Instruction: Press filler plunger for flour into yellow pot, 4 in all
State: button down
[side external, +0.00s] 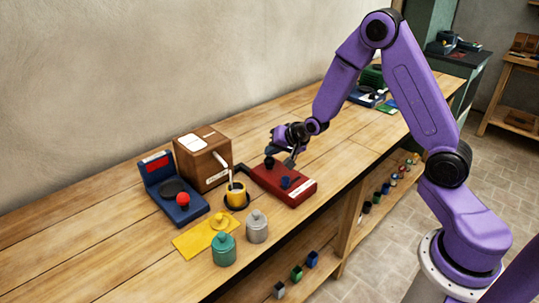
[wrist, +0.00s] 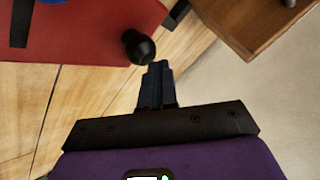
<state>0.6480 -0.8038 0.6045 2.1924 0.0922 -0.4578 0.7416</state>
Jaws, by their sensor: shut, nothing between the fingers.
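The yellow pot (side external: 235,196) stands upright on a dark round base, below the pale spout (side external: 221,168) of the brown wooden box (side external: 203,160). A thin rod or stream shows between spout and pot. The red box (side external: 297,194) to its right carries a black knob (side external: 269,162) and a blue part (side external: 285,183). I cannot tell which part is the filler plunger. My gripper (side external: 289,162) is over the far side of the red box, close to the black knob. In the wrist view the gripper (wrist: 159,66) is shut and empty, beside the black knob (wrist: 139,46).
A blue scale-like device (side external: 176,200) with a red knob stands left of the wooden box. Green (side external: 223,250) and grey (side external: 257,227) lidded pots stand at the front by a yellow mat (side external: 191,243) with a yellow lid. Bare table lies to the left.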

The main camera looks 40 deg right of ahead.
aim_at(273, 159)
jog(key=shift+s+f, duration=0.1)
jog(key=shift+f, duration=0.15)
dwell(0.4)
jog(key=shift+r, duration=1.35)
jog(key=shift+r, duration=0.1)
jog(key=shift+r, duration=2.45)
notch_tip(273, 159, up, 4)
jog(key=shift+f, duration=0.1)
dwell(0.4)
jog(key=shift+f, duration=0.15)
